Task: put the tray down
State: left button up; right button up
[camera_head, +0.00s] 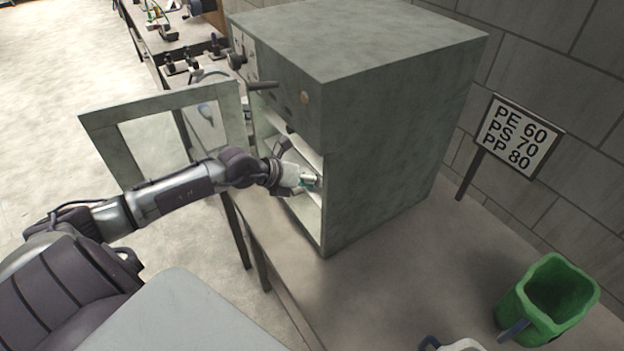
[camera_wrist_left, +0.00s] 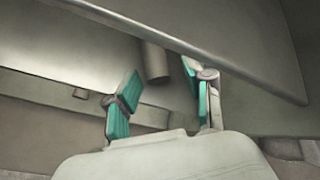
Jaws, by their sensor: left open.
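My left gripper (camera_head: 309,181) reaches through the open front of the grey box-shaped oven (camera_head: 385,140). In the left wrist view its two teal-padded fingers (camera_wrist_left: 160,78) are apart. A short grey cylindrical stub (camera_wrist_left: 155,62), which looks like a tray handle, shows between and just beyond the fingertips. A flat grey plate, apparently the tray (camera_wrist_left: 235,50), spans the upper part of that view; its edge runs past the fingers. I cannot tell whether the tray rests fully on a shelf. In the head view the oven wall and my arm hide most of the inside. My right gripper is not in view.
The oven door (camera_head: 100,128) stands open to the left, close to my arm. A green bin (camera_head: 545,300) stands at the lower right of the bench (camera_head: 400,270). The bench between them is clear.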

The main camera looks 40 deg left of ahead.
pick_arm(q)
jog(key=v, duration=1.2)
dwell(0.3)
